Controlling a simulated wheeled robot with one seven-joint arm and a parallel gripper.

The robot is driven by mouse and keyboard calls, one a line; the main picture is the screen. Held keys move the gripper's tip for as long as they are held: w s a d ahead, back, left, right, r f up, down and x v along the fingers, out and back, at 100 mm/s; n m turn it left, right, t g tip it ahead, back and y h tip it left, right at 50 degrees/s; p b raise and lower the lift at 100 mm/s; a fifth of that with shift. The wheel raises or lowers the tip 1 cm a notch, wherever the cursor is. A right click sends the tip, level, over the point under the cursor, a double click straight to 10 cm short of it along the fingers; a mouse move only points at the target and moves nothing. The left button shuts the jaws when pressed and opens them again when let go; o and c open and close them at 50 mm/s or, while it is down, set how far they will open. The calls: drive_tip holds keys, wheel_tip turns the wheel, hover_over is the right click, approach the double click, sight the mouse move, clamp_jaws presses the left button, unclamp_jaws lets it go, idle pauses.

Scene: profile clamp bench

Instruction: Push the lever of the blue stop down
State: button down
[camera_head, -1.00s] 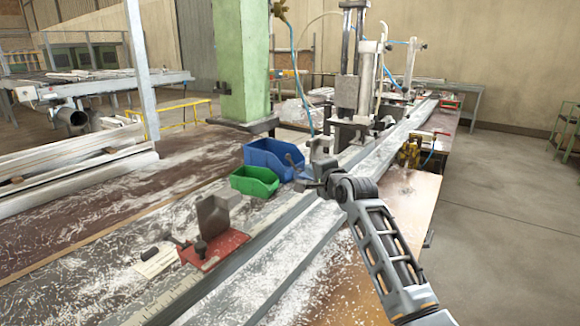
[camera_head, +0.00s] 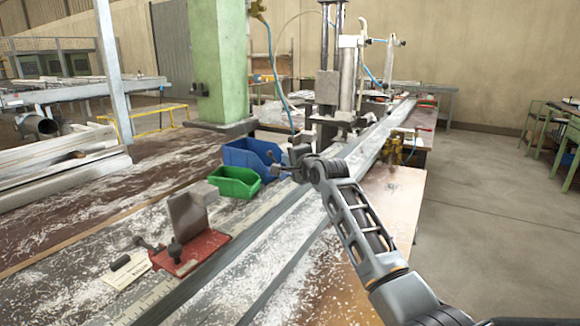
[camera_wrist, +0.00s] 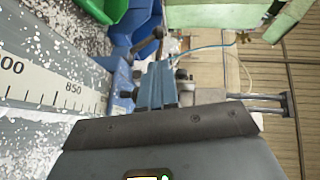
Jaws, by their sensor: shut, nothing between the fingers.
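The blue stop (camera_wrist: 121,84) shows in part in the wrist view, a blue base beside the ruler with a dark knob. Its dark lever (camera_wrist: 148,46) rises past the ends of my fingers. My gripper (camera_wrist: 155,82) is shut and empty, close to the stop; I cannot tell whether it touches the lever. In the head view my gripper (camera_head: 290,169) is at the far end of my arm, by the rail, and it and my wrist hide most of the stop.
A red stop (camera_head: 198,250) with an upright grey plate sits nearer on the rail. A green bin (camera_head: 236,184) and a blue bin (camera_head: 246,156) stand just left of my gripper. A clamp machine (camera_head: 335,90) stands beyond. Shavings cover the bench.

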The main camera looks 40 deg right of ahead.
sight(268, 156)
drive_tip(key=shift+b+x, duration=2.9)
drive_tip(key=shift+x, duration=0.6)
drive_tip(key=shift+w+r+g+p, duration=0.1)
drive_tip(key=shift+g+p, duration=0.2)
drive_tip(key=shift+p, duration=0.2)
drive_tip(key=w+n+g+p, duration=0.1)
drive_tip(key=g+p, duration=0.1)
drive_tip(key=w+a+n+g+p, duration=0.1)
drive_tip(key=p, duration=0.1)
drive_tip(key=w+f+g+p, duration=0.1)
drive_tip(key=g+p, duration=0.1)
drive_tip(key=shift+a+f+n+g, duration=0.1)
drive_tip(key=shift+a+n+g, duration=0.05)
drive_tip(key=shift+n+g, duration=0.2)
drive_tip(key=shift+w+a+f+n+g+h, duration=0.1)
drive_tip(key=shift+w+f+n+g+h, duration=0.35)
drive_tip(key=shift+g, duration=0.4)
drive_tip(key=shift+w+f+b, duration=0.1)
drive_tip(key=shift+f+b, duration=0.2)
drive_tip(key=shift+b, duration=0.15)
